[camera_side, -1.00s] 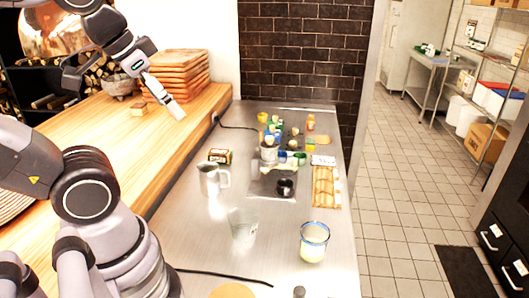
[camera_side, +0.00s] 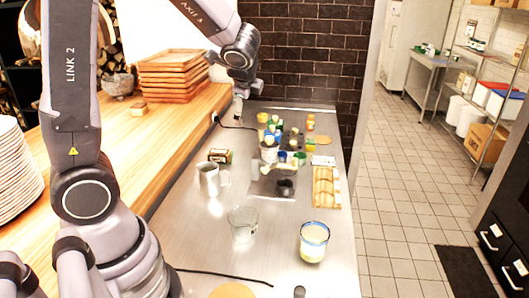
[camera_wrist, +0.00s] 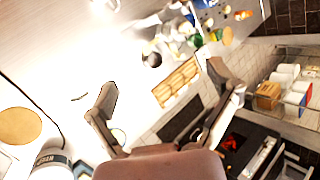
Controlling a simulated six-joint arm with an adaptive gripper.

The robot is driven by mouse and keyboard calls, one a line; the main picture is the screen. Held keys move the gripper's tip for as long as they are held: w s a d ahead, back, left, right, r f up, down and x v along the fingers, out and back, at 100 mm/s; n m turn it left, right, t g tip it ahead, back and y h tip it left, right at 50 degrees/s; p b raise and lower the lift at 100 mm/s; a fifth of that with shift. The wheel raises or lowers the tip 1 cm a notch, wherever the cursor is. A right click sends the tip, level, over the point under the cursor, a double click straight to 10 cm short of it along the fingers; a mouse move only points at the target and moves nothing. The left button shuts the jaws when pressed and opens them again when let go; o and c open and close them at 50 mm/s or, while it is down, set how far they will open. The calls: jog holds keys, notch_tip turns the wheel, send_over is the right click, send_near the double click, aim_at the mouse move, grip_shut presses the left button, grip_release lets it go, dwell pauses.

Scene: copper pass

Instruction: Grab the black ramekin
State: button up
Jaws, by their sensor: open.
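The black ramekin (camera_side: 285,187) is a small dark round bowl on the steel counter, on a grey mat left of a slatted wooden board. It also shows in the wrist view (camera_wrist: 152,60), at upper centre. My gripper (camera_side: 239,108) is high at the back left of the steel counter, well apart from the ramekin. In the wrist view my gripper (camera_wrist: 162,74) has its two fingers spread wide with nothing between them.
A metal pitcher (camera_side: 209,180) stands left of the ramekin. A clear glass (camera_side: 243,224) and a blue-rimmed glass (camera_side: 314,241) stand nearer the front. The wooden board (camera_side: 326,187) lies to its right. Several bottles and cups crowd behind it.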

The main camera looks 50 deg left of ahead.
aim_at(285, 184)
jog(key=w+f+m, duration=0.5)
jog(key=w+f, duration=0.1)
jog(key=f, duration=0.3)
jog(key=d+f+m+h, duration=0.1)
jog(key=f+m, duration=0.2)
jog(key=f, duration=0.4)
jog(key=w+d+f+m+h, duration=0.1)
jog(key=d+f+m, duration=0.1)
jog(key=f+m, duration=0.2)
jog(key=d+f+m+g+h, duration=0.1)
jog(key=d+f+m, duration=0.1)
jog(key=f, duration=0.8)
jog(key=shift+w+f+m, duration=0.15)
jog(key=shift+f+m, duration=0.1)
jog(key=shift+m, duration=0.55)
jog(key=shift+w+a+f, duration=0.15)
jog(key=shift+w+a, duration=0.05)
jog(key=shift+w, duration=0.05)
jog(key=w+a, duration=0.7)
jog(key=shift+w+a, duration=0.35)
jog(key=shift+w+a+f, duration=0.2)
jog(key=shift+a+f, duration=0.05)
jog(key=shift+f, duration=0.25)
jog(key=c, duration=1.3)
